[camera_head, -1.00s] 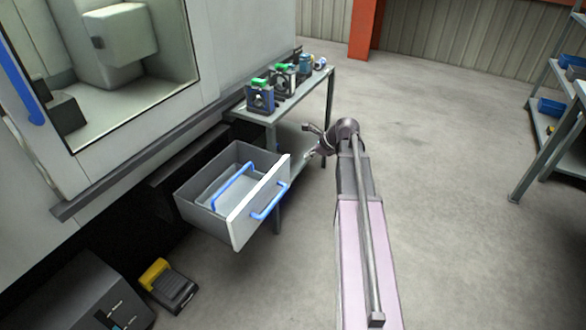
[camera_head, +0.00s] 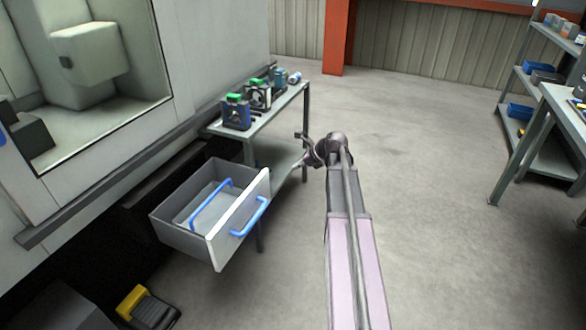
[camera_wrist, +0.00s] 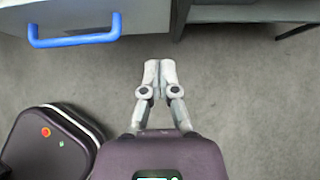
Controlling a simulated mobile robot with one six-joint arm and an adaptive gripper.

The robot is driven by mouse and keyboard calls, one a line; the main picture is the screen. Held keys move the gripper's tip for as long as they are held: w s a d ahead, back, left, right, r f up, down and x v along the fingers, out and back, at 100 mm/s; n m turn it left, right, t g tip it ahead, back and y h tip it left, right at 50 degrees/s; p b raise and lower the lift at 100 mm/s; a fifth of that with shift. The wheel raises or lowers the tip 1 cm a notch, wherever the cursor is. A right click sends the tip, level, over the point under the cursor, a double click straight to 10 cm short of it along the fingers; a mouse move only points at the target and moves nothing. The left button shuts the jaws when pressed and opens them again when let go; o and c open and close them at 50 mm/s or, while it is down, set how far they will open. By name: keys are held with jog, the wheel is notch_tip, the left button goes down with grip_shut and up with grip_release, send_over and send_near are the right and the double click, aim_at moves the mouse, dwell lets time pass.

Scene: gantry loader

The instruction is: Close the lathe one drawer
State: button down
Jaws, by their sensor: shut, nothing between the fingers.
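The drawer (camera_head: 217,255) juts out, open, from below the lathe (camera_head: 110,130). It has a pale front panel with a blue handle (camera_head: 250,217), and a second blue bar (camera_head: 211,203) shows inside it. My gripper (camera_head: 303,146) is to the right of the drawer front, apart from it, by the side table. In the wrist view my gripper (camera_wrist: 160,66) is shut and empty over bare floor. The drawer's blue handle (camera_wrist: 75,40) and front (camera_wrist: 80,10) show at the top left of that view.
A side table (camera_head: 282,110) with several parts and bottles stands behind the drawer. A yellow and black pedal (camera_head: 148,308) lies on the floor below. Shelves (camera_head: 535,85) and a bench (camera_head: 520,145) stand at the right. The floor (camera_head: 420,160) between is clear.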

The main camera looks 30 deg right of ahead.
aim_at(267, 174)
jog(key=b+x, duration=0.2)
jog(key=x, duration=0.1)
jog(key=b+x, duration=0.2)
jog(key=x, duration=0.2)
jog(key=w+r+b+x, duration=0.1)
jog(key=b+x, duration=0.1)
jog(key=x, duration=0.2)
jog(key=shift+a+r, duration=0.15)
jog(key=shift+a, duration=0.15)
jog(key=shift+w+a, duration=0.55)
jog(key=shift+w, duration=0.1)
jog(key=shift+w+d, duration=0.1)
jog(key=shift+w, duration=0.1)
